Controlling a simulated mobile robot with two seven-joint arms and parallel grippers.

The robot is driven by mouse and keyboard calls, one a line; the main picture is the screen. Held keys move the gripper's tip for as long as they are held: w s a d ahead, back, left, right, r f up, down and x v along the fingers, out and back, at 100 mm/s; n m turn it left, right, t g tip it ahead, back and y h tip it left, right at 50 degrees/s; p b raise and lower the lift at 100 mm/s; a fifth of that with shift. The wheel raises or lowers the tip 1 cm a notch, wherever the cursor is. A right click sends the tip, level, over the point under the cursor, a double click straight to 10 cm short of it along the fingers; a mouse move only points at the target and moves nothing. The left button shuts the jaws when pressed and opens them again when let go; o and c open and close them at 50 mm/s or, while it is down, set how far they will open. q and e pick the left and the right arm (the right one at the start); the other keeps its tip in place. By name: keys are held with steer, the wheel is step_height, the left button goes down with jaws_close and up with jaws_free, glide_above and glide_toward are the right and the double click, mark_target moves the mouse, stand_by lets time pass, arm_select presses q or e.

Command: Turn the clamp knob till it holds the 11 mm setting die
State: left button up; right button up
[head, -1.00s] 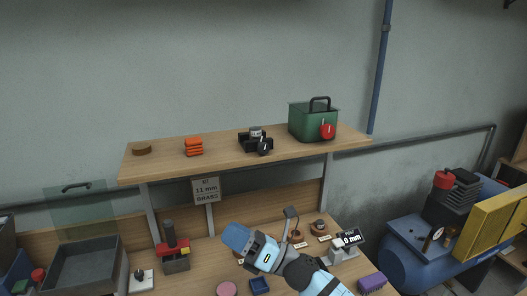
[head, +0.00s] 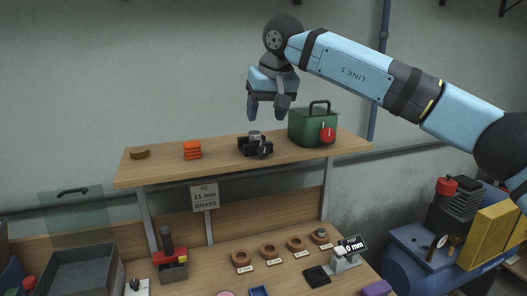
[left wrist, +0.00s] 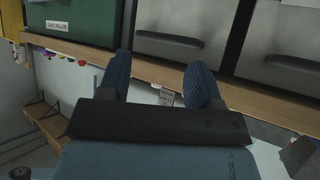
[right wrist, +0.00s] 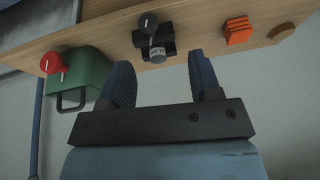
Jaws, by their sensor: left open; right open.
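The clamp (head: 243,147) is a small black block on the wooden shelf; it also shows in the right wrist view (right wrist: 166,45). Its dark knob (head: 265,151) with a pale mark faces front. A grey die (head: 254,134) stands in the clamp's top; its lettering is too small to read. Whether the jaws grip it, I cannot tell. My right gripper (head: 266,112) is open and empty, pointing down just above the clamp, apart from it. My left gripper (left wrist: 160,78) is open and empty before a shelf elsewhere, outside the head view.
A green box (head: 305,127) with a red knob stands right of the clamp. Orange blocks (head: 192,150) and a brown disc (head: 139,153) lie left on the shelf (head: 222,158). A sign (head: 204,196) below reads 11 mm BRASS. Several brown rings (head: 270,251) sit on the bench.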

mark_target(264, 147)
steer(key=shift+h, duration=0.4)
steer(key=x, duration=0.4)
steer(key=w+p+x, duration=0.1)
steer(key=x, duration=0.3)
steer(key=d+p+x, duration=0.1)
steer(key=x, duration=0.3)
steer(key=shift+w+r, duration=0.1)
steer(key=shift+w, duration=0.2)
steer(key=shift+c, duration=0.5)
steer(key=c, duration=0.8)
steer(key=shift+y, duration=0.7)
steer(key=o, duration=0.9)
